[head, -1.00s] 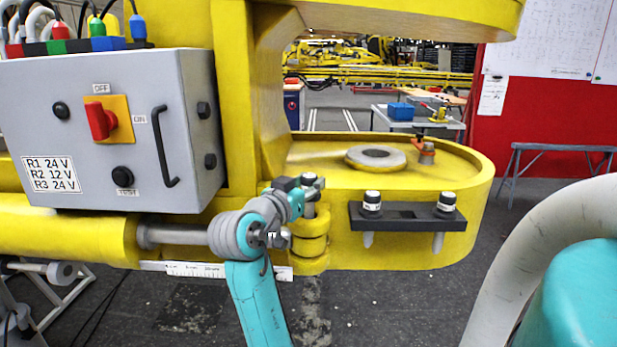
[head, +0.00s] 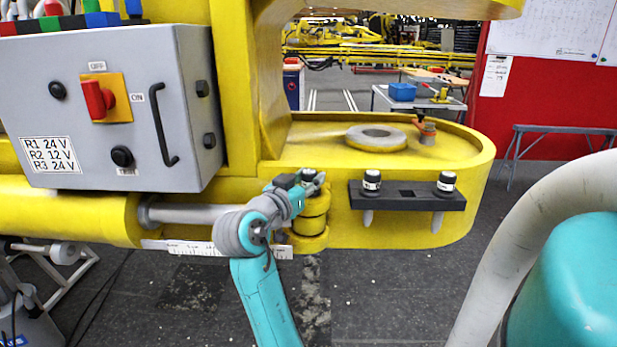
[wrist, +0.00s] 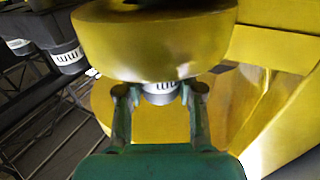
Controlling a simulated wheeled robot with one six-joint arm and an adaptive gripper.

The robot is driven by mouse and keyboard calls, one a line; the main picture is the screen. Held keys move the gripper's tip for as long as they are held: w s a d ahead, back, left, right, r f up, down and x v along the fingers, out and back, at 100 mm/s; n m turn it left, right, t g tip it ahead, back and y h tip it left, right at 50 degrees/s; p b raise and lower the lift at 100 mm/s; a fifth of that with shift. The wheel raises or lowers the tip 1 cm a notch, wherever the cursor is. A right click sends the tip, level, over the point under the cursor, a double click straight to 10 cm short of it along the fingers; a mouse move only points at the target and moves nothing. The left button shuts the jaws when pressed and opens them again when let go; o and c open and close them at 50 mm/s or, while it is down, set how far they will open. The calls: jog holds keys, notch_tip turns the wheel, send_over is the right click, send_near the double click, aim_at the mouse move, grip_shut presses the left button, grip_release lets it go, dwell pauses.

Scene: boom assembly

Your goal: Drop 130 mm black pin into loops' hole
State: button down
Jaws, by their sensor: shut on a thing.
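The black-capped pin (head: 308,173) stands upright at the stacked yellow loops (head: 310,223) in the head view. Its head sits just above the top loop, and its shaft is mostly hidden by my gripper and the loops. My gripper (head: 307,182) is shut on the pin near its head. In the wrist view my gripper's two fingers (wrist: 160,93) close on the pin's white-labelled head (wrist: 161,92), right against a round yellow loop (wrist: 155,45). How deep the pin's tip sits is hidden.
A black rack (head: 407,196) on the yellow boom's side holds two other black-and-white pins. A grey ring (head: 376,137) lies on the boom's top. A grey control box (head: 110,110) stands left of my arm. A white ruler strip (head: 215,248) runs below the cylinder rod.

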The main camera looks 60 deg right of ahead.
jog(key=c, duration=0.7)
grip_release()
jog(key=shift+o, duration=0.2)
jog(key=shift+a, duration=0.1)
jog(key=a, duration=1.1)
jog(key=shift+w+a, duration=0.4)
jog(key=shift+w, duration=0.05)
